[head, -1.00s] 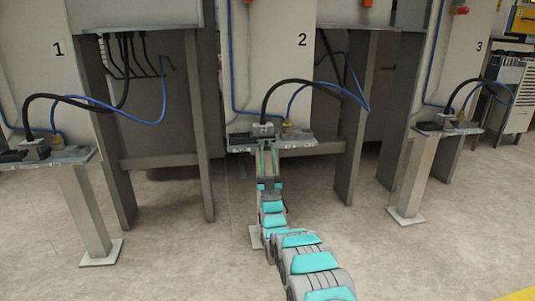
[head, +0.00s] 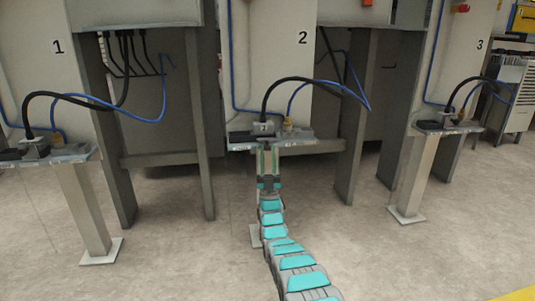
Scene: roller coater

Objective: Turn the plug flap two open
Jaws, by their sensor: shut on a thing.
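Station 2 has a small shelf (head: 298,145) on a post, with a grey plug block on it. Plug flap two (head: 264,128) shows as a small light face marked 2 on that block, below the black cable. My gripper (head: 267,147) reaches the shelf's front edge from below, just under the marked face. Its two fingers are close together and shut on the flap. The exact contact is too small to make out, and how far the flap is turned cannot be told.
A thick black cable (head: 297,82) and a blue cable (head: 330,83) arch above the shelf. Similar shelves stand at station 1 (head: 75,154) on the left and station 3 (head: 463,128) on the right. The floor (head: 180,245) between the posts is clear.

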